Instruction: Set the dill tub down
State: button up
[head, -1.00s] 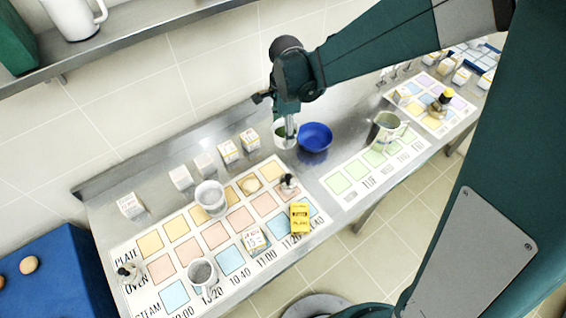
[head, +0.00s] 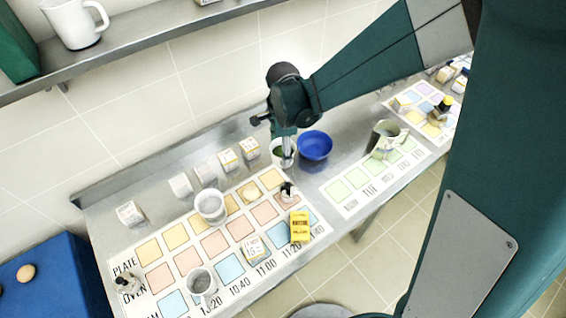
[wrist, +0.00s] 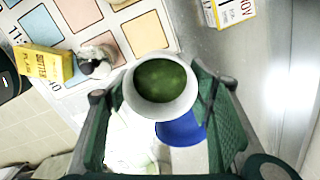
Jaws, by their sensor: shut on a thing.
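The dill tub (wrist: 162,104) is a white round tub with green contents. In the wrist view it sits between the two fingers of my gripper (wrist: 160,112), which is shut on it. In the head view the tub (head: 283,160) is under my gripper (head: 285,148), just left of the blue bowl and by the far right corner of the large chart. It looks upright. I cannot tell whether its base touches the counter.
The blue bowl (head: 314,147) stands close on the right. A small carton (head: 249,148) is close on the left. A dark-topped shaker (head: 287,191) and a yellow box (head: 299,227) are nearer the front. A metal jug (head: 384,138) stands on the right chart.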

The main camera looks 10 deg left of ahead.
jog(key=shift+f, duration=1.15)
jog(key=shift+f, duration=0.1)
jog(key=shift+f, duration=2)
jog(key=shift+f+b, duration=0.15)
jog(key=shift+b, duration=0.25)
jog(key=o, duration=0.9)
jog(key=shift+r, duration=0.2)
jog(key=shift+r+p, duration=0.6)
jog(key=shift+r, duration=5.4)
